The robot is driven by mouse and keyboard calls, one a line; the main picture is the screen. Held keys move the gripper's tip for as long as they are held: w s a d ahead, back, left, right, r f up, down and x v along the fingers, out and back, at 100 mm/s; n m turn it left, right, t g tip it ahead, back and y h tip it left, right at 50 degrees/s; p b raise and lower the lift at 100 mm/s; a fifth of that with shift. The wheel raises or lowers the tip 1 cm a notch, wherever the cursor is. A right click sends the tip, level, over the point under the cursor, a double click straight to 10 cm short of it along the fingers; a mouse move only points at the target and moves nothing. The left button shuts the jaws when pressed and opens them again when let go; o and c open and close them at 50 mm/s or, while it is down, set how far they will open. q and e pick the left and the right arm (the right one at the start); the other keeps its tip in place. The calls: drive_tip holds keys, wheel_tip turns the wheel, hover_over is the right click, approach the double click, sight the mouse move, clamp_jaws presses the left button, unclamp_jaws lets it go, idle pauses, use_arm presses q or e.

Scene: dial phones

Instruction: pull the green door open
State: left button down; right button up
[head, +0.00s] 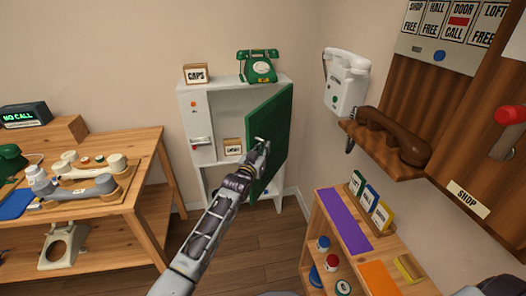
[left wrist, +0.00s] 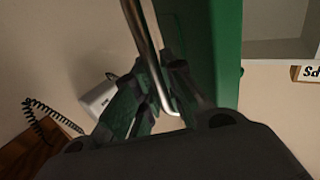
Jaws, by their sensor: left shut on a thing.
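The green door (head: 272,140) belongs to a white cabinet (head: 190,130) against the back wall. It stands partly open, swung out on its right side, so the cabinet's inside shows. My left gripper (head: 262,148) is at the door's metal handle (head: 258,140). In the left wrist view the fingers (left wrist: 155,100) are shut around the silver bar handle (left wrist: 150,50), with the green door (left wrist: 215,50) right beside them.
A green dial phone (head: 259,68) and a "CAPS" sign (head: 197,74) stand on the cabinet. A wooden table (head: 145,150) with handsets is at the left. A low shelf (head: 325,225) is at the right, below a white wall phone (head: 346,82). Floor between is clear.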

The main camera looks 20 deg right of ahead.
use_arm(q)
drive_tip(key=c, duration=1.8)
unclamp_jaws()
drive_tip(key=shift+o, duration=0.2)
drive_tip(key=shift+s, duration=0.1)
drive_tip(key=v, duration=1.1)
drive_tip(key=shift+s+a, duration=0.3)
drive_tip(key=shift+c, duration=0.5)
